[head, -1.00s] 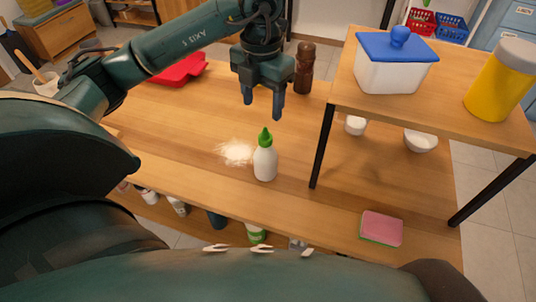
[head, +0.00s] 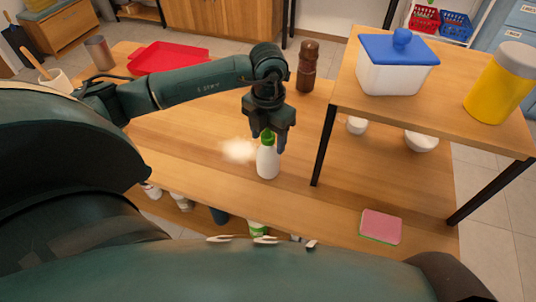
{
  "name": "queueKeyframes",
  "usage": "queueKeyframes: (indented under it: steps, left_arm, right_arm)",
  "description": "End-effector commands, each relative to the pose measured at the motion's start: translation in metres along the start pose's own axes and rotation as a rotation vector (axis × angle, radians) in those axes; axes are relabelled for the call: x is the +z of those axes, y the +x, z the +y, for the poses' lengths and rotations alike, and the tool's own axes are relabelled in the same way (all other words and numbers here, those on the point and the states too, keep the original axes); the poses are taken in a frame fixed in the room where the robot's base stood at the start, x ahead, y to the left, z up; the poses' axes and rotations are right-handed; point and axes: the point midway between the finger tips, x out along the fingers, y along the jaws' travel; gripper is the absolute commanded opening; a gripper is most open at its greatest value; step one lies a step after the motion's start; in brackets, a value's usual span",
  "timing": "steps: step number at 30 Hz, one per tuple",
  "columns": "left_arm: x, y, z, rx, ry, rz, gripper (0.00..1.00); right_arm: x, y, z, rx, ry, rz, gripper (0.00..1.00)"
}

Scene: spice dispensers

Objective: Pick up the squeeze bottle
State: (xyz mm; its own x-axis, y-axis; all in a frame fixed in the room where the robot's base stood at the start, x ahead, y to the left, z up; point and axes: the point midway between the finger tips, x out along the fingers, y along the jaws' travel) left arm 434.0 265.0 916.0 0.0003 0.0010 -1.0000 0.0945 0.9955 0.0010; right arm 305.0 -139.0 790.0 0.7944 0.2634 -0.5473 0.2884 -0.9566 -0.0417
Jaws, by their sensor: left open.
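The squeeze bottle (head: 268,160) is white with a green cap and stands upright on the wooden table (head: 200,130). My left gripper (head: 268,143) is open and points down at the bottle's top. Its fingers are at cap height, one to each side of the green cap in the picture; I cannot tell whether they touch it. The bottle's white body is in plain view below the fingers. My right gripper is not in view.
White powder (head: 238,150) lies just left of the bottle. A raised wooden shelf (head: 440,115) stands at right, holding a blue-lidded white container (head: 397,65) and a yellow jar (head: 500,85).

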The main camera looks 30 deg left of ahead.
Motion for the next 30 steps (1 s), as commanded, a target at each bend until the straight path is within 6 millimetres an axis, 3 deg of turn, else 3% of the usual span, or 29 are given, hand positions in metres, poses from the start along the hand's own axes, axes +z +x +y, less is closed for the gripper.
queueKeyframes:
  steps: [5, 23, 30]
  left_arm:
    - [0.0000, -0.0003, -0.0003, -0.001, 0.001, 0.000, 0.50]
    - [0.0000, -0.0007, -0.0003, -0.001, 0.000, 0.000, 0.01]
    - [0.0004, -0.0013, -0.0002, -0.001, 0.000, -0.002, 0.00]
  right_arm:
    - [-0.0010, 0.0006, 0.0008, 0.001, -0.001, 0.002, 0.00]
    - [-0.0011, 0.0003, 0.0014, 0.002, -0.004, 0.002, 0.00]
    - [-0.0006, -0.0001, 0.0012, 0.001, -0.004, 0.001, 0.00]
